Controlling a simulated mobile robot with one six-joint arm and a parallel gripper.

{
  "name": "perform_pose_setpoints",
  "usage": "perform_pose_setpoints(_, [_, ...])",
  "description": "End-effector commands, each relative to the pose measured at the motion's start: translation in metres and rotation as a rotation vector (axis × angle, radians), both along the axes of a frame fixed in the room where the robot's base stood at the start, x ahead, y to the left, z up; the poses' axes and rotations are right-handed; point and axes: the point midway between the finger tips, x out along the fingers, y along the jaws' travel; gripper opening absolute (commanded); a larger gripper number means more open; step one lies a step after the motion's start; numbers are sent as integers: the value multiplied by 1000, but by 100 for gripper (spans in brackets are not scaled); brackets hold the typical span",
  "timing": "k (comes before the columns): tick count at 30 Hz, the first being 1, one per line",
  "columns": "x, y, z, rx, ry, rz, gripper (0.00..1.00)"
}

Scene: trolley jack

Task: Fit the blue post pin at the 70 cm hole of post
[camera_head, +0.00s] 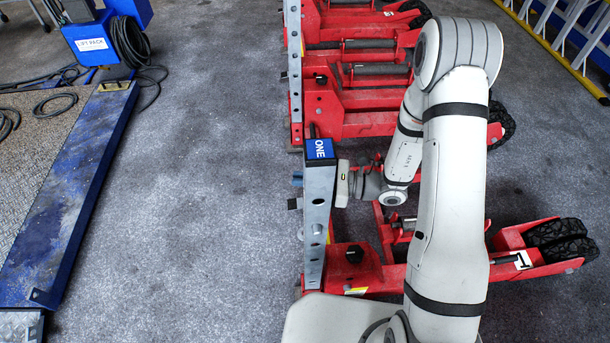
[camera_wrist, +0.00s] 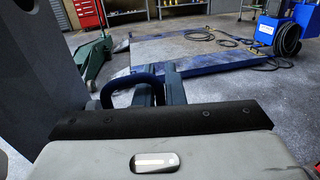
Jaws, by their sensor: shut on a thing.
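The post (camera_head: 318,190) is an upright grey metal bar with a row of round holes and a blue label reading ONE at its top. It stands on the nearest red trolley jack (camera_head: 350,268). In the wrist view the post (camera_wrist: 35,60) fills the left side as a grey face. My gripper (camera_head: 298,180) reaches past the post's far side, mostly hidden by it. In the wrist view my gripper (camera_wrist: 160,92) is shut on the blue post pin, whose dark blue loop (camera_wrist: 122,82) shows on the left. The pin's shaft is hidden; I cannot tell whether it is in a hole.
More red jacks (camera_head: 350,100) stand close behind the post. A blue lift ramp (camera_head: 75,200) lies at the left, with a blue power pack (camera_head: 92,42) and black cables beyond it. The grey floor (camera_head: 220,180) between ramp and post is clear. A yellow-edged rack stands at the top right.

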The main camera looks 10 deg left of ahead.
Motion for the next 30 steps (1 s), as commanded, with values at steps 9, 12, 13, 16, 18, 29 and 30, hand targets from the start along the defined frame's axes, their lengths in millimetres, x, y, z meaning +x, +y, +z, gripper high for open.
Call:
perform_pose_setpoints(9, [-3,-1,0,1,1,0,22])
perform_pose_setpoints(12, [-3,-1,0,0,1,0,31])
perform_pose_setpoints(13, [-3,-1,0,0,1,0,33])
perform_pose_setpoints(16, [-3,-1,0,0,1,0,35])
perform_pose_setpoints(18, [-3,-1,0,0,1,0,35])
perform_pose_setpoints(29, [0,-32,0,0,0,-6,35])
perform_pose_setpoints(30, [1,-39,0,0,0,-6,35])
